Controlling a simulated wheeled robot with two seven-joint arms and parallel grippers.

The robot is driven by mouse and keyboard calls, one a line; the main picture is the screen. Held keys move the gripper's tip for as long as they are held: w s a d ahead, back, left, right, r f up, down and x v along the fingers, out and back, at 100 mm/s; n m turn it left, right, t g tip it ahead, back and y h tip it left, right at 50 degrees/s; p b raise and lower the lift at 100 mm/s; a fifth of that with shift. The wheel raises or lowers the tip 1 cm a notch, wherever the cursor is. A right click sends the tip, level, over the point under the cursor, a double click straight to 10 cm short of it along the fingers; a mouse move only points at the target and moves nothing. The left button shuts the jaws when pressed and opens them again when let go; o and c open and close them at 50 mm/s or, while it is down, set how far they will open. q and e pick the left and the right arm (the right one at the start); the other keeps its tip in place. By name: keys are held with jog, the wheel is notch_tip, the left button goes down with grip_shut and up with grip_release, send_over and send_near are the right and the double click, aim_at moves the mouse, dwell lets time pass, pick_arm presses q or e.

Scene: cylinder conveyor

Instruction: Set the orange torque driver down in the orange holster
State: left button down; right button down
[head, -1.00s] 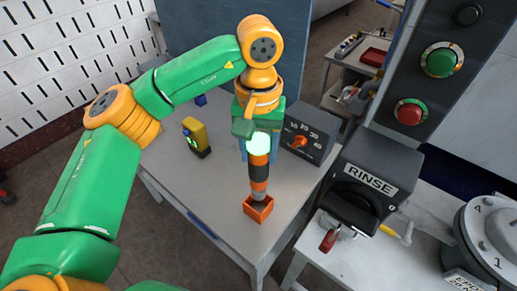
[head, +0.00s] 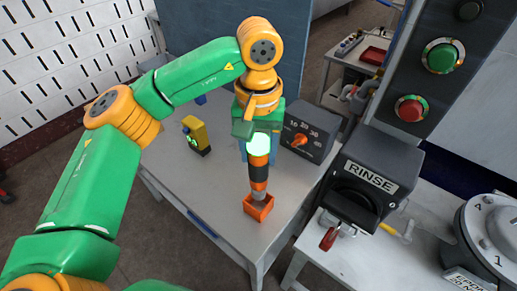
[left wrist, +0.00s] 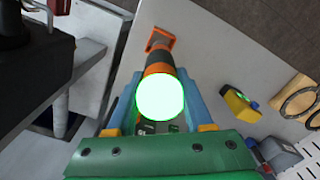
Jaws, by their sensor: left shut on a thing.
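The orange and black torque driver (head: 258,172) has a glowing pale green top and stands about upright in my left gripper (head: 258,156). The gripper's blue fingers are shut on it, one on each side, as the left wrist view also shows (left wrist: 160,78). The orange holster (head: 259,209) is a small open box near the front corner of the grey table. The driver's narrow lower end is at the holster's mouth; I cannot tell how deep it sits. The holster also shows beyond the driver in the left wrist view (left wrist: 160,40). My right gripper is not in view.
A dark dial box (head: 308,132) with an orange knob stands right of the driver. A yellow and black device (head: 196,136) stands to its left. The grey table (head: 215,185) is bare around the holster. A RINSE unit (head: 361,178) stands farther right.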

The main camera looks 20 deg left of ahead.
aim_at(258, 176)
pick_arm(q)
jog(key=shift+f+b, duration=1.7)
jog(key=shift+f, duration=0.65)
jog(key=shift+f+b, duration=1.35)
jog(key=shift+f, duration=0.3)
jog(key=shift+c, duration=1)
grip_release()
jog(key=shift+r, duration=0.1)
